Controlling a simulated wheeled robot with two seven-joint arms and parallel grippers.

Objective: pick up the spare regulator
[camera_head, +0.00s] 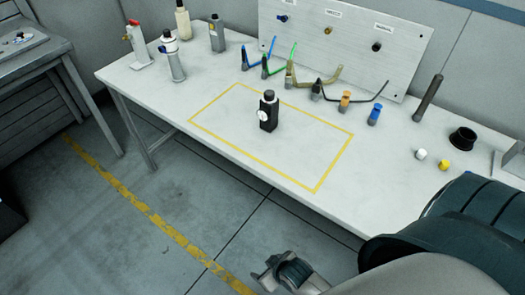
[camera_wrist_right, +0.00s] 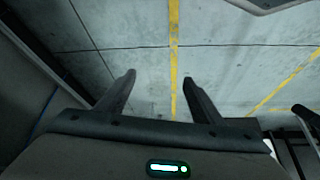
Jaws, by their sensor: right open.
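A black block-shaped regulator (camera_head: 268,114) with a round white dial and a dark knob on top stands upright inside a yellow outlined rectangle on the white bench (camera_head: 160,92). No label on it can be read. My right gripper (camera_head: 271,278) is in front of the bench, over the floor, well apart from the regulator. In the right wrist view my gripper (camera_wrist_right: 160,80) has its two fingers spread, with nothing between them but floor. The regulator is not seen in that view. My left gripper is not in view.
Several bottles and canisters (camera_head: 173,60) stand at the bench's back left. A panel (camera_head: 350,38) with fittings rises behind, with coloured hoses (camera_head: 283,65) before it. A black ring (camera_head: 463,139) and small white and yellow caps (camera_head: 444,165) lie at right. The rectangle around the regulator is otherwise clear.

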